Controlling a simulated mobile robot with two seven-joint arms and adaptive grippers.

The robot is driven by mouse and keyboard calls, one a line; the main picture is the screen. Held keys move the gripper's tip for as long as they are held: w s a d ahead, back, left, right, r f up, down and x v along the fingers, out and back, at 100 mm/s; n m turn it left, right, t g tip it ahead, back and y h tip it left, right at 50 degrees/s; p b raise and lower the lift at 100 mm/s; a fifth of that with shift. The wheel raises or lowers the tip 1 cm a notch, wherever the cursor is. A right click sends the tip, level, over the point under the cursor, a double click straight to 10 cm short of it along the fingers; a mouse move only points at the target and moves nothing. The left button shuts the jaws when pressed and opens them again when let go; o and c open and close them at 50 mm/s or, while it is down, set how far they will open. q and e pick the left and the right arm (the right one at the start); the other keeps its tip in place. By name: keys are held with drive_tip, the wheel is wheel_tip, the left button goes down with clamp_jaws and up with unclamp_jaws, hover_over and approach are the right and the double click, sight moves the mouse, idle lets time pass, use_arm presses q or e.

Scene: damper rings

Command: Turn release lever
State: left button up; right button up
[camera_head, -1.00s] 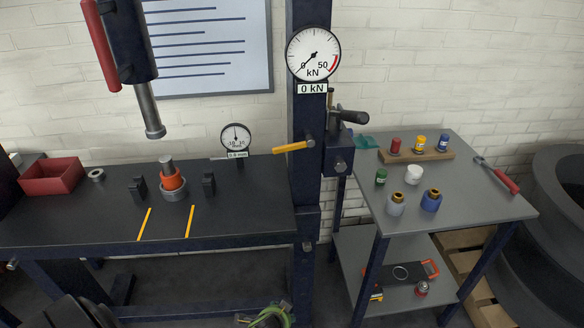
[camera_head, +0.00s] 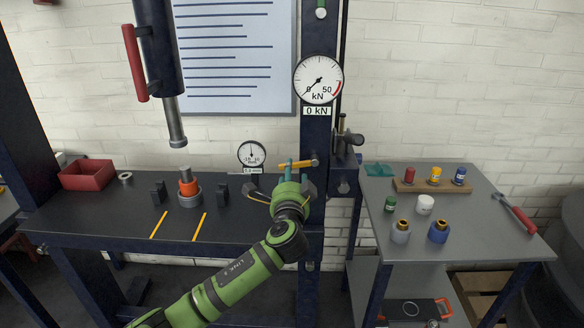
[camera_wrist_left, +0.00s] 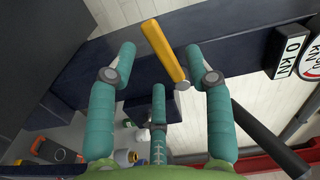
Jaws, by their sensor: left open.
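The release lever (camera_head: 299,164) is a yellow bar on the dark blue press column, below the 0 kN label. It points left from its pivot and lies nearly level. My left gripper (camera_head: 289,172) is open, with teal fingers close to the lever. In the left wrist view the yellow lever (camera_wrist_left: 163,50) shows in the gap between the two upper fingers, with a third finger below. I cannot tell whether any finger touches it. The gripper hides part of the column beside the lever. My right gripper is not in view.
A black pump handle (camera_head: 351,138) sticks out right of the column. A dial gauge (camera_head: 252,153) stands just left of the gripper. The press bench (camera_head: 95,215) holds an orange ring stack (camera_head: 188,185). A side table (camera_head: 470,235) with bottles stands at right.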

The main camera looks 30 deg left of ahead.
sight(299, 163)
use_arm(q)
drive_tip(key=shift+p+x, duration=0.45)
drive_tip(key=shift+x, duration=1.75)
drive_tip(key=shift+w+f, duration=0.1)
clamp_jaws()
